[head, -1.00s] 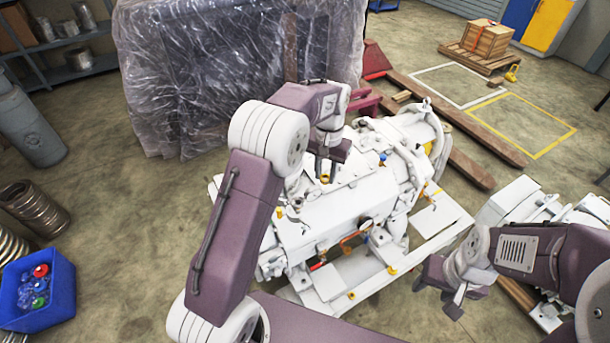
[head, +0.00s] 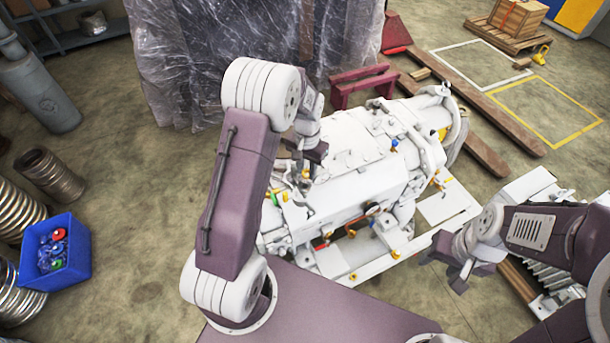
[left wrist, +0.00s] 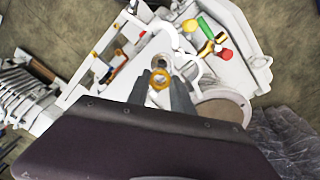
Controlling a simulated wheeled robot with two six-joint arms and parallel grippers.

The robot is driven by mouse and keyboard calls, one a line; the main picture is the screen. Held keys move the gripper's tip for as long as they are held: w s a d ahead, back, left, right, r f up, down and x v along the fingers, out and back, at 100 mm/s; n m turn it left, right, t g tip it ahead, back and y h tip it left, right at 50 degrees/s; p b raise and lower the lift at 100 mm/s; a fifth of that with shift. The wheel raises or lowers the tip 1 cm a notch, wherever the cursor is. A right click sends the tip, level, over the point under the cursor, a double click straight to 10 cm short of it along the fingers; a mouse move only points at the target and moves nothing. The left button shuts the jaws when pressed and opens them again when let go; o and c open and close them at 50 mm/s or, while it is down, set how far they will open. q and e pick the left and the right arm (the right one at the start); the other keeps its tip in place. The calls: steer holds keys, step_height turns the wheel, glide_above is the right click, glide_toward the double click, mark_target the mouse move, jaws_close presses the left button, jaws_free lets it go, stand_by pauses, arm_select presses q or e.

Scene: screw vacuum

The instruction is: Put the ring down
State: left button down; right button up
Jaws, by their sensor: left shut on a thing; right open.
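The ring (left wrist: 160,80) is small and gold-coloured. It sits between the fingertips of my left gripper (left wrist: 160,92), which is shut on it. In the head view my left gripper (head: 304,176) is low over the near-left part of the white vacuum pump machine (head: 345,195). In the left wrist view a grey round part lies just beyond the ring. I cannot tell whether the ring touches anything below it. My right gripper (head: 459,278) is open and empty, to the right of the machine.
A blue bin (head: 72,270) with red, green and blue pieces stands on the floor at left. A plastic-wrapped block (head: 225,60) stands behind the machine. A maroon stand (head: 362,88) is at the back. Yellow-marked floor (head: 545,112) at right is clear.

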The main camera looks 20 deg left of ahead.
mark_target(305, 174)
arm_select(q)
steer(key=shift+s+a+f, duration=0.1)
steer(key=shift+s+a, duration=0.1)
steer(key=shift+s, duration=0.25)
steer(key=f, duration=0.1)
steer(key=f+p, duration=0.1)
steer(key=f, duration=0.1)
steer(key=shift+w+f, duration=0.25)
steer(key=shift+f, duration=0.4)
steer(key=shift+s+f, duration=0.15)
steer(key=shift+f, duration=0.45)
steer(key=shift+r, duration=0.1)
steer(key=c, duration=1.2)
jaws_free()
steer(key=shift+o, duration=0.4)
steer(key=shift+a, duration=0.1)
